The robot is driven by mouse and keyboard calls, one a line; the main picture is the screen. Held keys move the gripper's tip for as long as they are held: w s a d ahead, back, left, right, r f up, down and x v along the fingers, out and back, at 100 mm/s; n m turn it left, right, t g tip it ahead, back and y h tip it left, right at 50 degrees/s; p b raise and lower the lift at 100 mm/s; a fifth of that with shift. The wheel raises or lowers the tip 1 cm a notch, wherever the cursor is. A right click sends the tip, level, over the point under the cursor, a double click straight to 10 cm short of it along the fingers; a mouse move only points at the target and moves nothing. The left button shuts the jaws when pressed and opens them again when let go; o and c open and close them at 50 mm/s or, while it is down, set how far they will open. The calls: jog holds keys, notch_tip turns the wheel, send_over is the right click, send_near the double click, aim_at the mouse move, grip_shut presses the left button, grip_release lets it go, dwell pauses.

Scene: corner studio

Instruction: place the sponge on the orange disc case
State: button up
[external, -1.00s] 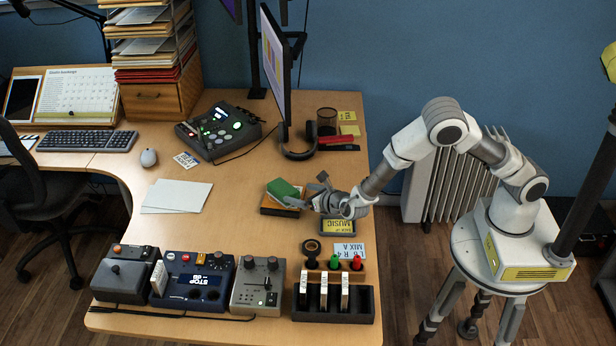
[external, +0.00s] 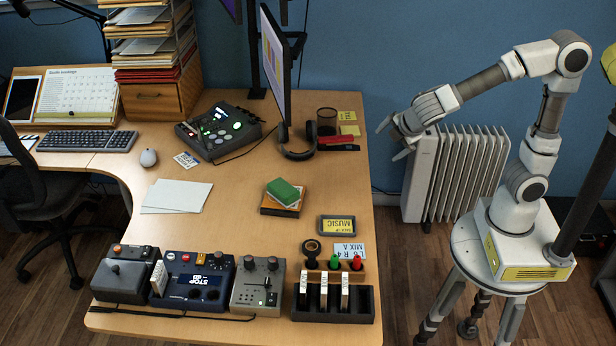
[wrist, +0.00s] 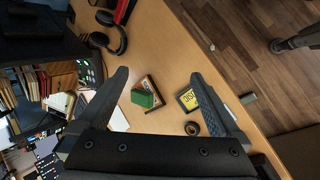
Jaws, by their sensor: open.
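A green sponge (external: 283,191) lies on top of the orange disc case (external: 290,210) near the middle right of the desk in the external view. The sponge also shows in the wrist view (wrist: 142,99), resting on the case (wrist: 153,84), slightly askew to it. My gripper (external: 388,141) is open and empty, raised off the right side of the desk, near the radiator and well apart from the sponge. In the wrist view its two fingers (wrist: 160,98) are spread wide with nothing held between them.
A drive with a yellow music label (external: 337,225) lies to the right of the case. A black slotted rack (external: 333,303) and control boxes (external: 203,280) line the front edge. Headphones (external: 299,153) and a monitor (external: 276,70) stand behind. White paper (external: 177,196) lies left.

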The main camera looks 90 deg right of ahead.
jog(key=s+a+r+m+t+y, duration=0.2)
jog(key=s+a+r+m+y, duration=0.2)
jog(key=s+a, duration=0.8)
jog(key=s+m+y, duration=0.1)
jog(key=m+y, duration=0.1)
jog(key=m, duration=0.1)
jog(key=shift+s+m+y, duration=0.3)
jog(key=shift+y, duration=0.1)
jog(key=shift+r, duration=0.1)
notch_tip(320, 180, up, 11)
jog(key=p, duration=1.1)
